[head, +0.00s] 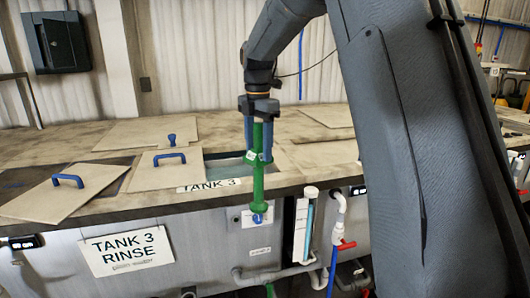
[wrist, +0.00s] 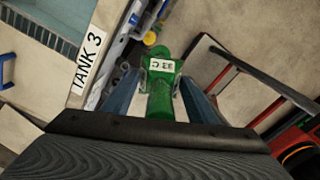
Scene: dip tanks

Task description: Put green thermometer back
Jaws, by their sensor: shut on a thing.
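The green thermometer (head: 259,187) hangs upright in the head view, in front of the tank bench's edge. In the wrist view the green thermometer (wrist: 161,95) shows a white tag with dark lettering, partly legible. My gripper (head: 258,158) is shut on its upper part; its blue fingers stand on both sides of it, and they also show in the wrist view (wrist: 160,100). A small white plate with a blue hook (head: 257,218) is on the bench's front, behind or at the thermometer's lower end. I cannot tell whether they touch.
Tank 3's opening (head: 228,168) lies behind the gripper, with lids with blue handles (head: 167,172) to its left. A "TANK 3 RINSE" sign (head: 126,250), a sight tube (head: 303,230) and a pipe with a red valve handle (head: 345,246) are on the front.

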